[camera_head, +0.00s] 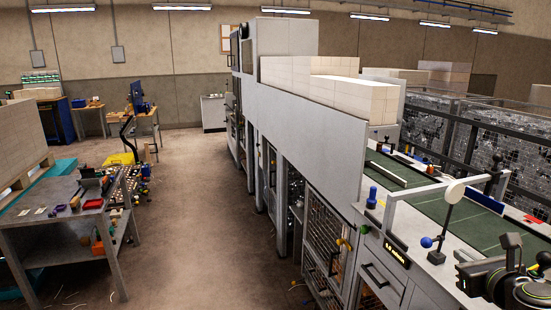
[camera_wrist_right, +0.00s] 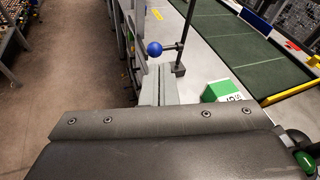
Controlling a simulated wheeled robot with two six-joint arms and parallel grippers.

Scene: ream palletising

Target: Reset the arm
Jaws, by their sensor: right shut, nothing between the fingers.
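My right gripper (camera_head: 478,278) is at the lower right of the head view, above the near end of the line's worktop. In the right wrist view its two grey fingers (camera_wrist_right: 158,85) lie together, shut with nothing between them. The blue ball (camera_wrist_right: 155,49) of a small lever on a dark post shows just beyond the fingertips; it also shows in the head view (camera_head: 427,242). I cannot tell how far apart they are. My left gripper is not in view.
A green conveyor belt (camera_head: 411,190) runs along the worktop. A green and white box (camera_wrist_right: 222,92) is right of my fingers. Pale stacked reams (camera_head: 350,97) lie behind the grey machine. A cluttered workbench (camera_head: 62,225) stands left; the floor (camera_head: 200,215) between is open.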

